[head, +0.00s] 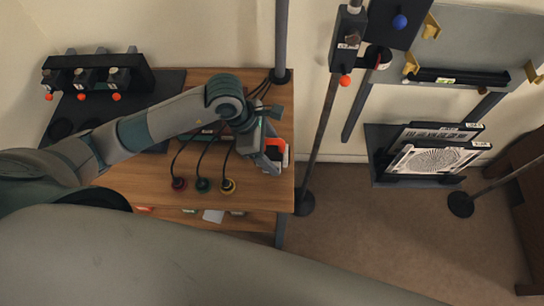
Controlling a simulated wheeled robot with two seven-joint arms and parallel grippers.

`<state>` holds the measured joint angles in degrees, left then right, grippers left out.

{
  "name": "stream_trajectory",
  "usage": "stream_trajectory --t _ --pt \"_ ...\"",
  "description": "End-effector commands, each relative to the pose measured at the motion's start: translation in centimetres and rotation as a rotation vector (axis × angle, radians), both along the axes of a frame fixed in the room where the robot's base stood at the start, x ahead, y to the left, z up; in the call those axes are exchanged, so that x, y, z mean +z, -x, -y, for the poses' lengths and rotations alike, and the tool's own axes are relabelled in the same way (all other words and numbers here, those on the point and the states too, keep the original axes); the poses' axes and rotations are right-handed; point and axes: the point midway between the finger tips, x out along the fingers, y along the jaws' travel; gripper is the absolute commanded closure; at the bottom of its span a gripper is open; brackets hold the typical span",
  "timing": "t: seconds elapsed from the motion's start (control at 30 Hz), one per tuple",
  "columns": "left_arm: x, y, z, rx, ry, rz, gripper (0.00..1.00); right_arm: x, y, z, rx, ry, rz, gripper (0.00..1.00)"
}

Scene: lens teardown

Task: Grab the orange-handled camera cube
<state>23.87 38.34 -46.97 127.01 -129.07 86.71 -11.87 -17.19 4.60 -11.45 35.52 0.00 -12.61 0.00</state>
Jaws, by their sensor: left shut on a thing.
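My left gripper (271,157) reaches over the right end of the wooden table, jaws pointing down. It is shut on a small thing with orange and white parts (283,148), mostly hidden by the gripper. I cannot tell if this is the orange-handled camera cube or if it touches the table. Dark cubes with orange-red balls below them sit in a black rack (148,76) at the back left. Another dark block (348,38) with an orange-red ball (346,81) is on a tall stand. My right gripper is out of view.
The wooden table (135,184) holds red, green and yellow round plugs on black cables (203,184) left of the gripper. A post (281,40) rises behind it. Right stand a pole with a round base (304,203), a grey board (470,40) and a dark rack of panels (376,150). Open floor lies front right.

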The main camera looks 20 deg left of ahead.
Motion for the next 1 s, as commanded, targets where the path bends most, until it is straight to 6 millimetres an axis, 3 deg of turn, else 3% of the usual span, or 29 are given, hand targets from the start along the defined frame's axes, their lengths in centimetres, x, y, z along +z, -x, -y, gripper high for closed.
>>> stream_trajectory --t 0.03,0.3,0.6,1.0 --pt "0.7 -0.1 0.0 -0.004 0.002 0.009 0.75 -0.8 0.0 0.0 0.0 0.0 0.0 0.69" --pt "3.6 -0.1 5.4 -0.007 0.006 0.009 0.75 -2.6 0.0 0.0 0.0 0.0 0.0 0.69" --pt "6.4 0.0 9.9 -0.005 0.004 0.005 0.75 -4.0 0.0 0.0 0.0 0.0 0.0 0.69" --pt "7.7 0.1 11.7 -0.002 0.001 0.001 0.75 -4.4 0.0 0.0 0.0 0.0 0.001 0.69"
